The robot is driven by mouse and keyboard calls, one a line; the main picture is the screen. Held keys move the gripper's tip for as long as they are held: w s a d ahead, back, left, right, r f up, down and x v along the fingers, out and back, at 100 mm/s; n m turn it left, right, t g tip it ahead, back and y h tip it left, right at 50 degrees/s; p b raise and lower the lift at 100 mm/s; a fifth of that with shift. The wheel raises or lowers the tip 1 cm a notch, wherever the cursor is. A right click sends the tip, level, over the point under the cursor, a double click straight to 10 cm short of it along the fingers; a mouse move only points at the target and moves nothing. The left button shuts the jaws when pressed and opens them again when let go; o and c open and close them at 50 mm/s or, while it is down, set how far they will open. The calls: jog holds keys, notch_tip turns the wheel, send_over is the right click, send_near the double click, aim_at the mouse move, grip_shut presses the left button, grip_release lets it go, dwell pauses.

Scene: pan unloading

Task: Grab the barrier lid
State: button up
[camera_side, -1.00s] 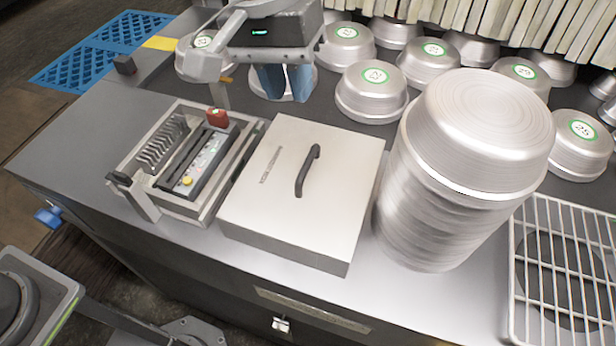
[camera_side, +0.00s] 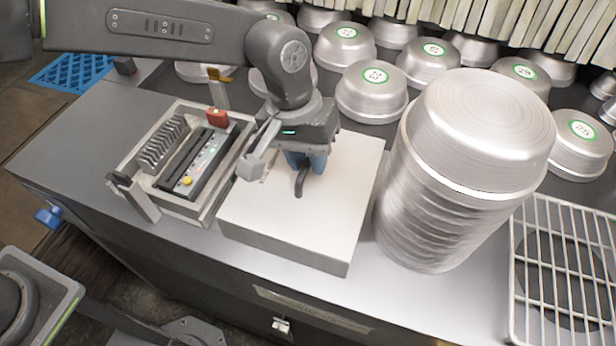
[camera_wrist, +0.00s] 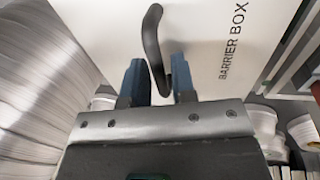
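The barrier lid (camera_side: 335,215) is a flat, pale metal cover lying on a low box on the counter. A dark curved handle (camera_wrist: 152,45) stands up from its middle. The wrist view shows the words "BARRIER BOX" on the lid (camera_wrist: 262,20). My gripper (camera_side: 306,165) is over the upper part of the lid, pointing down. In the wrist view its two blue fingers (camera_wrist: 160,85) are apart, with the handle's end between them and a gap on each side. The gripper hides the far end of the handle in the side view.
A tall stack of metal pans (camera_side: 425,210) stands close to the right of the lid. A tool holder (camera_side: 185,160) with a red block is to the left. Several upturned pans with green labels (camera_side: 375,80) are behind. A wire rack (camera_side: 565,260) is at far right.

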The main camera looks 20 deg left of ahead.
jog(key=shift+f, duration=0.35)
grip_shut()
jog(key=shift+d+r, duration=0.1)
jog(key=shift+r, duration=0.05)
